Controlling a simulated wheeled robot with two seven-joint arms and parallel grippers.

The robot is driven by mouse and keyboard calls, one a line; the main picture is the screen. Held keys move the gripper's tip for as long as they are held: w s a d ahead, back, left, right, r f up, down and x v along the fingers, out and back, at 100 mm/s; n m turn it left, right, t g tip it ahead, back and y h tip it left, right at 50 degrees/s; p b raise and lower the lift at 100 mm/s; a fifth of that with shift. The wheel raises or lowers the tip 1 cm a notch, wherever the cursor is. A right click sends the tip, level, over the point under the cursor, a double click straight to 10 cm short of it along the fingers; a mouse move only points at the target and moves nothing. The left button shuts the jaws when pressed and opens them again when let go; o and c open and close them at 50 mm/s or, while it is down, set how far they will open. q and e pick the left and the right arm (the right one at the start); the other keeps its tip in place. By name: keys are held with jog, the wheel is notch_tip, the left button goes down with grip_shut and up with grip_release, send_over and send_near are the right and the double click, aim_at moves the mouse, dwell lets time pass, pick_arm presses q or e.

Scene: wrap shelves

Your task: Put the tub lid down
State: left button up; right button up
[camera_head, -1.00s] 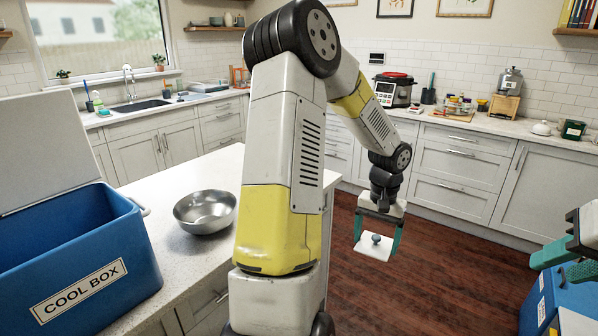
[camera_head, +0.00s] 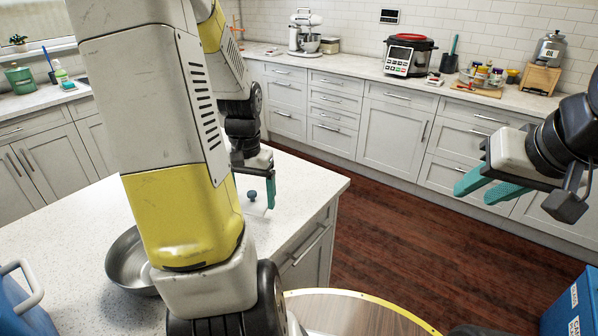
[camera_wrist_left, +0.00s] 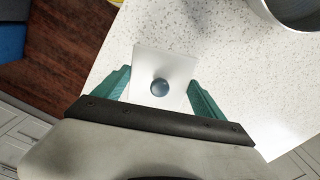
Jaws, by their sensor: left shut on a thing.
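The tub lid (camera_head: 257,208) is a flat white square with a blue-grey knob. In the left wrist view the lid (camera_wrist_left: 165,62) lies between the two teal fingers. In the head view my left gripper (camera_head: 254,190) holds the lid level at the island counter's right part, partly hidden by my arm. I cannot tell whether the lid touches the counter. My right gripper (camera_head: 475,194) is empty, its teal fingers apart, over the floor at the right.
The speckled island counter (camera_head: 305,184) has clear room around the lid. A metal bowl (camera_head: 128,266) stands on it to the left, and the blue cool box (camera_head: 22,312) is at the lower left. A round yellow-rimmed top (camera_head: 350,300) is at the bottom.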

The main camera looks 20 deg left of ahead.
pick_arm(q)
send_over(286, 192)
jog(key=shift+s+f, duration=0.45)
jog(key=shift+f, duration=0.2)
jog(key=shift+w+f, duration=0.2)
jog(key=shift+f, duration=0.7)
jog(key=shift+w+f, duration=0.15)
jog(key=shift+f, duration=0.75)
jog(key=shift+f, duration=0.15)
jog(key=o, duration=1.3)
notch_tip(286, 192, up, 12)
jog(key=s+d+r+t, duration=0.2)
jog(key=s+d+r, duration=0.1)
jog(key=s, duration=0.4)
jog(key=s+d+r+t+h, duration=0.1)
jog(key=s+d+r+t, duration=0.1)
jog(key=s+d+r, duration=0.2)
jog(key=s+d+r+m+t+h, duration=0.1)
jog(key=s+d+r, duration=0.3)
jog(key=s, duration=0.6)
jog(key=shift+s+d+t, duration=0.15)
jog(key=shift+d+t, duration=0.35)
jog(key=shift+t, duration=0.1)
